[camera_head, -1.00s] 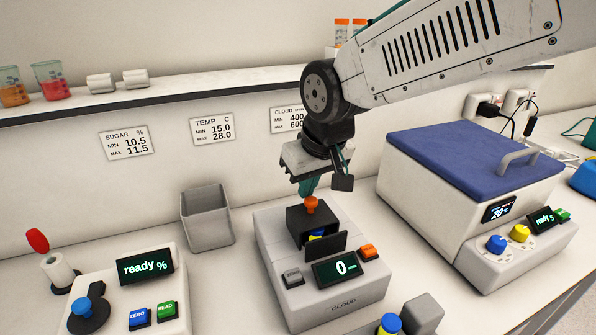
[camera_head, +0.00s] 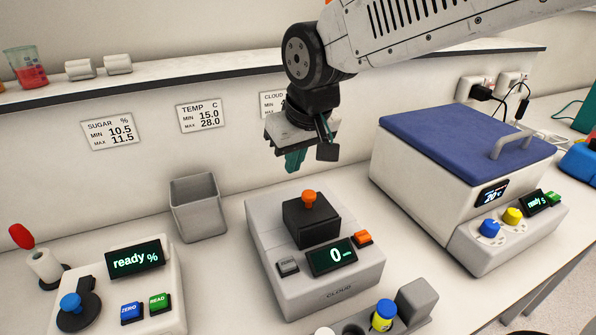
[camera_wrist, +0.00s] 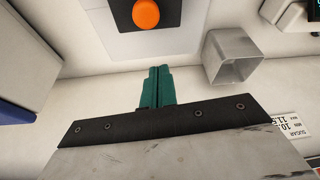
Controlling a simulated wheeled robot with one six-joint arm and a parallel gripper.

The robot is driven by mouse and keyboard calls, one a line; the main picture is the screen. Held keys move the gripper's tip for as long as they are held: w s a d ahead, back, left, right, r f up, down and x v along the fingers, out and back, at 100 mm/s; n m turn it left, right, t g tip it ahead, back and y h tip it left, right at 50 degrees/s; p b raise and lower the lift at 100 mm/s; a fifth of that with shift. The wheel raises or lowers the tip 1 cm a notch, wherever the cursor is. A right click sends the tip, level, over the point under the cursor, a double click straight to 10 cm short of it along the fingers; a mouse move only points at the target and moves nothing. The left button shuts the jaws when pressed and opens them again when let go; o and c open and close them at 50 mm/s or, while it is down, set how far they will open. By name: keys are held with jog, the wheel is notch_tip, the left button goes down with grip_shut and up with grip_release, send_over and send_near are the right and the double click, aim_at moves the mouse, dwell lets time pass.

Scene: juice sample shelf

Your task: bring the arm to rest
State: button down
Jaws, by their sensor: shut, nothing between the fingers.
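My gripper (camera_head: 294,160) hangs from the arm with its teal fingers together and nothing held. It is in the air above and behind the cloud meter (camera_head: 318,285), clear of it. The meter has a black chamber (camera_head: 312,222) with an orange knob (camera_head: 309,197) on top, and the chamber looks closed. The meter's display reads 0. In the wrist view my gripper's teal fingers (camera_wrist: 157,87) point up the picture, just short of the orange knob (camera_wrist: 146,14).
A grey bin (camera_head: 198,210) stands left of the meter. A blue-lidded bath (camera_head: 465,135) stands right. A rack with a blue-capped yellow vial (camera_head: 384,315) is in front. The sugar meter (camera_head: 140,295) is at front left. A shelf (camera_head: 200,85) runs along the wall.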

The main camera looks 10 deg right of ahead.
jog(key=v, duration=0.9)
jog(key=s+d+f+m+g, duration=0.1)
jog(key=s+d+f, duration=0.3)
jog(key=s+d, duration=0.5)
jog(key=s+d+f+m+g+h, duration=0.1)
jog(key=s+d+f+m, duration=0.2)
jog(key=s+d, duration=0.6)
notch_tip(320, 180, down, 2)
jog(key=shift+d+f+m+h, duration=0.1)
jog(key=shift+d+m+h, duration=0.25)
jog(key=shift+d, duration=0.4)
